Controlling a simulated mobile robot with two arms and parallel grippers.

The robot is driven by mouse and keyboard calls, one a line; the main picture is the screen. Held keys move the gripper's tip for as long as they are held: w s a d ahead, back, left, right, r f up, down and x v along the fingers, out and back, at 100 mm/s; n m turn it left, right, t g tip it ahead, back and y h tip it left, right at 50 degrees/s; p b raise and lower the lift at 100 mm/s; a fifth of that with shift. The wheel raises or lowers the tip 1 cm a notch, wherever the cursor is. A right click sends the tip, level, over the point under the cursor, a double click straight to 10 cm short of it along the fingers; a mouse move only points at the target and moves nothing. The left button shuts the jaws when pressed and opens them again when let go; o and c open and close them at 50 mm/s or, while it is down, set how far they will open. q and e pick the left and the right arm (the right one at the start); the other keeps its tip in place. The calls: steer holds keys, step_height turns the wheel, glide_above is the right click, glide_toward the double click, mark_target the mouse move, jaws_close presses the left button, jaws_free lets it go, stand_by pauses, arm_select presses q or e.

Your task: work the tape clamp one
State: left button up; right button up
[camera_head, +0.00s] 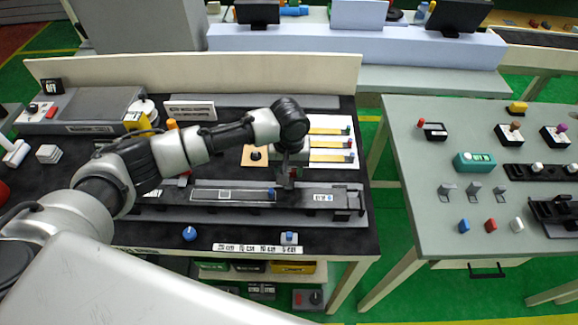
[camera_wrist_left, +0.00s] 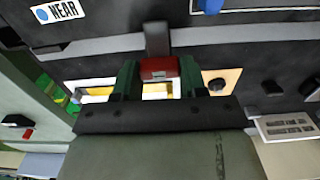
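My left gripper (camera_head: 288,178) reaches down over the dark rail (camera_head: 225,209) near the front of the black bench. In the left wrist view, its green fingers (camera_wrist_left: 159,78) stand close against both sides of a red block (camera_wrist_left: 158,68). A dark grey bar (camera_wrist_left: 157,38) runs from the block toward the rail. A blue slider (camera_head: 271,191) sits on the rail just left of the gripper. I cannot tell which part is tape clamp one. My right gripper is not in view.
A tan plate with a black knob (camera_head: 255,154) lies behind the gripper. A blue knob (camera_head: 189,234) stands at the front left. A grey table (camera_head: 430,200) with small parts stands right, across a green floor gap.

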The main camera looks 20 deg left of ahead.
arm_select(q)
steer(key=c, duration=0.4)
steer(key=shift+r+m+p, duration=0.25)
steer(key=shift+m+p, duration=1.05)
steer(key=shift+p, duration=0.15)
steer(key=m+p, duration=0.2)
steer(key=shift+d+m, duration=0.15)
steer(key=shift+m, duration=0.25)
steer(key=m+p, duration=0.2)
steer(key=m, duration=0.2)
steer(key=shift+f, duration=0.1)
steer(key=shift+d+m+p, duration=0.1)
steer(key=shift+m+p, duration=0.35)
steer(key=shift+m, duration=1.65)
steer(key=o, duration=0.9)
steer(key=shift+f, duration=0.1)
steer(key=shift+o, duration=0.2)
